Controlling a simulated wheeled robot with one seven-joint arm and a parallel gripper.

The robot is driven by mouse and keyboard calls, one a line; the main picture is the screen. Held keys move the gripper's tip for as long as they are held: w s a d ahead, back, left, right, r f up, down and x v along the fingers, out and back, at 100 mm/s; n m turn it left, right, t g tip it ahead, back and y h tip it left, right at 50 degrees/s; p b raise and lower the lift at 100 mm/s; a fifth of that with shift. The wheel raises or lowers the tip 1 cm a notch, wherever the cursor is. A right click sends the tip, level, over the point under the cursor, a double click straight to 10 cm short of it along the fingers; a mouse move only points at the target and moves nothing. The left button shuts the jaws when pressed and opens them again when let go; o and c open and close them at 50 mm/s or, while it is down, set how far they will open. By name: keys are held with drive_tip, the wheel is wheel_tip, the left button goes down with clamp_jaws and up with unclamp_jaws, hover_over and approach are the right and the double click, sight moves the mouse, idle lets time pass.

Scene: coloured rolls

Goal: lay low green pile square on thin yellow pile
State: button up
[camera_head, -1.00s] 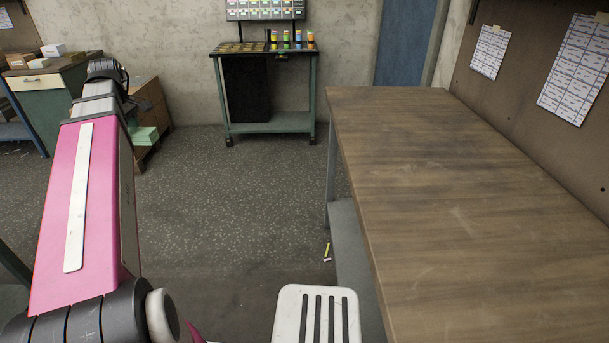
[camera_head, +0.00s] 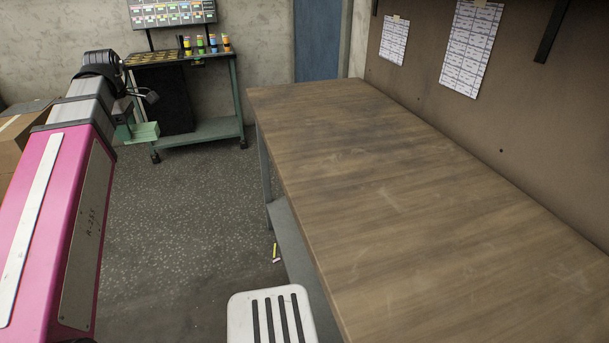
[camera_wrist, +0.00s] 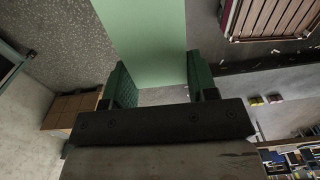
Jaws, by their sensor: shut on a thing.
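A low, pale green pile (camera_head: 143,133) hangs at the end of my arm at the left of the head view. It also shows in the wrist view (camera_wrist: 150,38) as a flat green slab between the fingers. My gripper (camera_wrist: 158,82) has dark green fingers on either side of the pile and is shut on it. In the head view my gripper (camera_head: 124,112) is partly hidden by my arm. The pile is held above the floor, left of the wooden table. I see no thin yellow pile in either view.
A brown wooden table (camera_head: 400,200) with a bare top fills the right. A white slotted seat (camera_head: 270,318) stands by its near left edge. A dark trolley (camera_head: 205,130) with coloured bottles stands at the back. A cardboard box (camera_head: 15,145) is at far left. Open floor lies between.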

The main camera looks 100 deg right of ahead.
drive_tip(key=s+a+r, duration=0.2)
drive_tip(key=s, duration=1.2)
drive_tip(key=s+a+r, duration=0.2)
drive_tip(key=s, duration=1.2)
drive_tip(key=s+a+r, duration=0.1)
drive_tip(key=s+a, duration=0.5)
drive_tip(key=s, duration=0.7)
hover_over(370, 177)
wheel_tip(370, 177, down, 5)
drive_tip(key=shift+s+f, duration=0.1)
drive_tip(key=shift+f, duration=1.95)
drive_tip(key=o, duration=1)
drive_tip(key=shift+f, duration=0.15)
